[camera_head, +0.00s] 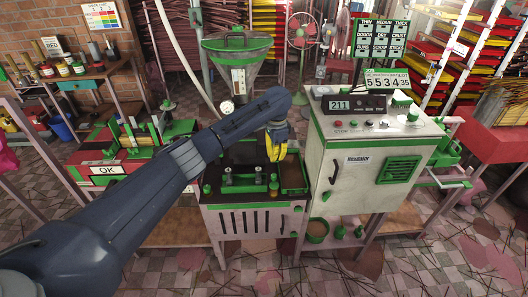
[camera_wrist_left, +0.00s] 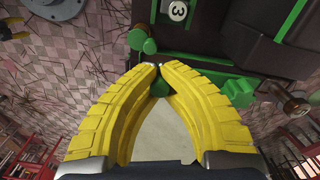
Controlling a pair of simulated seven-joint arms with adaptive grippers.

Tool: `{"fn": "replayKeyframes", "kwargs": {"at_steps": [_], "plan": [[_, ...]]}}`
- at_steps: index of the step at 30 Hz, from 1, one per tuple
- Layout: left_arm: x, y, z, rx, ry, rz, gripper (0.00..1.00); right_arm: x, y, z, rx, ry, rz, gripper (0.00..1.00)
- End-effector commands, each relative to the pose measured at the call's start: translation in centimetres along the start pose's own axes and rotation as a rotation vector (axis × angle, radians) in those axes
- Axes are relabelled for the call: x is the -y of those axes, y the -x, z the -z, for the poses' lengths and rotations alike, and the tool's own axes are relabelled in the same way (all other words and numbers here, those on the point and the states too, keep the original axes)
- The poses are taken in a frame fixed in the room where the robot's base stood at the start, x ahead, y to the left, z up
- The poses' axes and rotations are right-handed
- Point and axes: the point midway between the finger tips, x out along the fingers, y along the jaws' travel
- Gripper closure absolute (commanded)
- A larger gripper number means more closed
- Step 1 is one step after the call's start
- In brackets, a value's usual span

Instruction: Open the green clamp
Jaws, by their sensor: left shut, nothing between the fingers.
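My left gripper (camera_head: 274,159) has yellow fingers and points down over the right part of the dark-topped extruder (camera_head: 240,221). In the left wrist view its fingertips (camera_wrist_left: 159,67) meet, with nothing held. A green bar fitting (camera_head: 241,180) and a small green knob (camera_head: 273,186) are on the extruder top, below the fingers. In the left wrist view a green knob (camera_wrist_left: 148,45) is just beyond the fingertips, and a green block (camera_wrist_left: 237,91) is to their right. Another green piece shows partly between the fingers. I cannot tell which green part is the clamp, or whether anything touches it.
A white cabinet (camera_head: 347,182) with a control panel stands close on the right of the extruder. A funnel hopper (camera_head: 237,72) is behind my arm. A red and green machine (camera_head: 113,157) stands on the left. Thin sticks litter the tiled floor.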

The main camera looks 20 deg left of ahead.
Motion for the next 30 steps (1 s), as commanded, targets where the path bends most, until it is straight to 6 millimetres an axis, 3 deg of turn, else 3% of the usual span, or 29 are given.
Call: {"fn": "replayKeyframes", "kwargs": {"at_steps": [9,17,25,30], "plan": [[-0.7,0.1,0.5,0.003,-0.010,0.003,1.00,-0.2,-0.1,0.5,-0.006,0.000,-0.002,0.50],[-0.7,0.0,0.6,0.002,-0.010,0.002,0.72,0.0,0.0,-0.2,0.002,0.000,0.000,0.50],[-0.8,0.2,0.6,0.001,-0.011,0.001,0.72,-0.1,0.0,0.1,-0.001,0.000,-0.001,0.50],[-0.7,1.7,0.7,-0.002,-0.011,0.004,0.72,-0.1,0.0,0.1,-0.001,0.000,-0.001,0.50]]}}
